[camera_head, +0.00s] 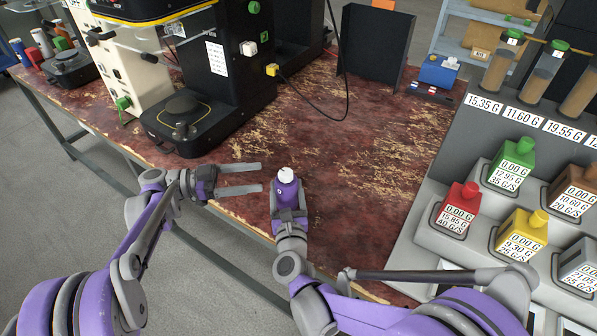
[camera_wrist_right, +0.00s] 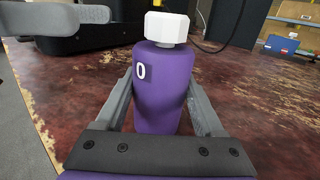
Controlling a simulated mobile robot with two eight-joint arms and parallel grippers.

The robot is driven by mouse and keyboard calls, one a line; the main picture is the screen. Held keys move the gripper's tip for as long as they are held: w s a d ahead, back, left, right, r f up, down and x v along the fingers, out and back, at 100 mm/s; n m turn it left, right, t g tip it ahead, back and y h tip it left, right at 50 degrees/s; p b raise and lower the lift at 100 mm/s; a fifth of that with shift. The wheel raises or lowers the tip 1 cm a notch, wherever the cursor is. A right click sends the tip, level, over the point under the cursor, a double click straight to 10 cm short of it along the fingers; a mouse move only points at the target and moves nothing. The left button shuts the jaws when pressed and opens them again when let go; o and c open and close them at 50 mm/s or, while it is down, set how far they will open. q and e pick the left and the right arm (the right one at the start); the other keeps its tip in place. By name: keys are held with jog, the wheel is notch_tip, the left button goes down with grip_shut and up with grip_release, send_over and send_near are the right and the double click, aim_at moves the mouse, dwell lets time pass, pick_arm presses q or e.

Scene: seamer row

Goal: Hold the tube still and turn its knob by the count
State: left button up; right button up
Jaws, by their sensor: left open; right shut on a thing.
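The purple tube (camera_head: 287,190) stands upright near the table's front edge, with a white knob (camera_head: 286,174) on top. My right gripper (camera_head: 289,214) is shut around the tube's body. In the right wrist view the tube (camera_wrist_right: 162,90) sits between both fingers, and its faceted white knob (camera_wrist_right: 167,28) is clear of them. A white "0" mark (camera_wrist_right: 141,72) shows on the tube. My left gripper (camera_head: 262,178) is open and empty, its fingers pointing right, just left of the tube. One grey left finger (camera_wrist_right: 70,15) shows at the upper left of the wrist view.
A black seamer machine (camera_head: 235,60) stands at the back left with a round plate in front. A grey dispenser rack (camera_head: 440,225) with red, green and yellow bottles fills the right. A black cable (camera_head: 343,110) hangs onto the table. The middle of the worn red tabletop (camera_head: 365,165) is clear.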

aim_at(286, 175)
pick_arm(q)
jog(key=w+d, duration=0.1)
jog(key=d, duration=1)
jog(key=shift+d, duration=0.4)
grip_shut()
